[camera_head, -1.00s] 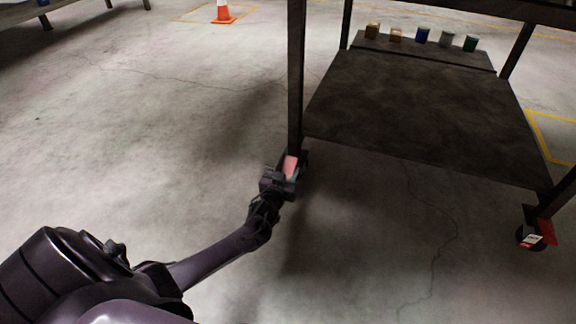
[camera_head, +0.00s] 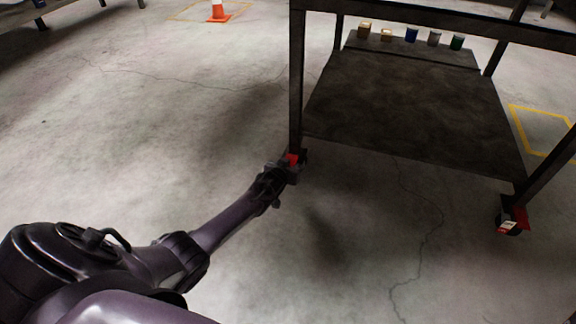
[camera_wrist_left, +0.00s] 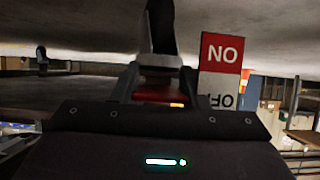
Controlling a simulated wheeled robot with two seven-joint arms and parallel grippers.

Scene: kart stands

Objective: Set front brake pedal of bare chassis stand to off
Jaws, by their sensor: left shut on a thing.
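The stand (camera_head: 400,105) is a dark metal frame with a low shelf. Its near-left leg (camera_head: 296,90) ends in a caster with a red brake pedal (camera_head: 293,158). My left gripper (camera_head: 288,168) is at this pedal, shut on it, and hides much of the caster. In the left wrist view, a red piece of the pedal (camera_wrist_left: 160,95) shows between the fingers. Beside it is a label (camera_wrist_left: 221,70), red above and white below, its lettering upside down, reading ON and OFF. The pedal's exact tilt cannot be told. My right gripper is not in view.
Another caster (camera_head: 511,222) with a red pedal and white label stands at the right leg. Several cans and small boxes line the shelf's back, including a blue can (camera_head: 411,35). An orange cone (camera_head: 219,12) stands far off. The floor left of the stand is clear.

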